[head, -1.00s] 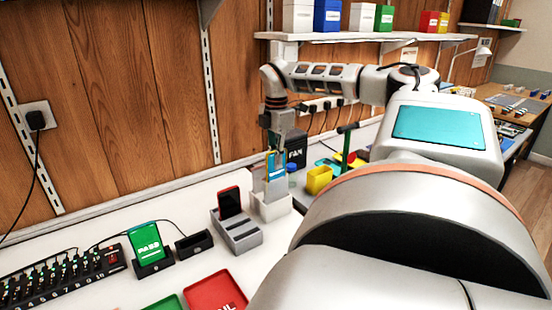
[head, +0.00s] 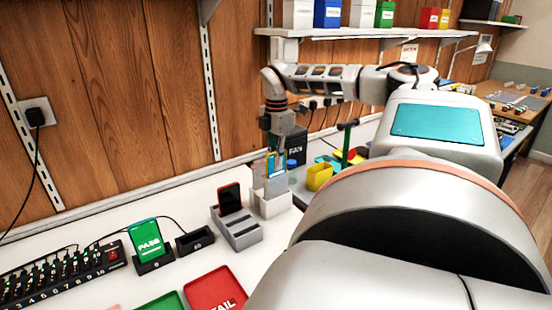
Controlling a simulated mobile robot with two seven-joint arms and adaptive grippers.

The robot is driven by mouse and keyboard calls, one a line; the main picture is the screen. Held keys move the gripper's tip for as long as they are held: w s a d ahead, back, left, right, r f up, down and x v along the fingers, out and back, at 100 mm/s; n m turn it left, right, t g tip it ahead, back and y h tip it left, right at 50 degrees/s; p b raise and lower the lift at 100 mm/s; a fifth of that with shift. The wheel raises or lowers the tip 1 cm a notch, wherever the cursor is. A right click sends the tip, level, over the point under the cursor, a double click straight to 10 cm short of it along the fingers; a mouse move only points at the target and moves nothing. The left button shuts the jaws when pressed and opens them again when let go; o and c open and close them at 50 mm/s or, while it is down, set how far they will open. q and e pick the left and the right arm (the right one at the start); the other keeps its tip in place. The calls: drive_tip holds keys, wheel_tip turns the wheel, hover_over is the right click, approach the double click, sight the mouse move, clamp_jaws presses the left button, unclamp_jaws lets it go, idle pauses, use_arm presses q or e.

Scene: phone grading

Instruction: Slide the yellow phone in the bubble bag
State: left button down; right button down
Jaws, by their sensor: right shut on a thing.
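My right gripper (head: 277,154) points down near the wall and is shut on the yellow phone (head: 274,164), which shows a blue screen and a yellow edge. The phone is held upright. The bubble bag (head: 260,180) looks like a pale, see-through sleeve standing in a white holder (head: 272,205). The phone's lower part is at the bag's mouth and seems to be inside it; how deep is too small to tell. My left gripper is not in view.
A grey rack (head: 237,228) with a dark phone (head: 230,198) stands just left of the holder. A yellow bin (head: 319,177) and a dark box (head: 296,146) are close by on the right. A red tray (head: 216,292) lies in front. My arm covers the right.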

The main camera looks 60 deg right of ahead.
drive_tip(key=shift+f, duration=1.25)
drive_tip(key=c, duration=2.1)
unclamp_jaws()
drive_tip(key=shift+r+b, duration=0.5)
drive_tip(key=shift+r, duration=3.05)
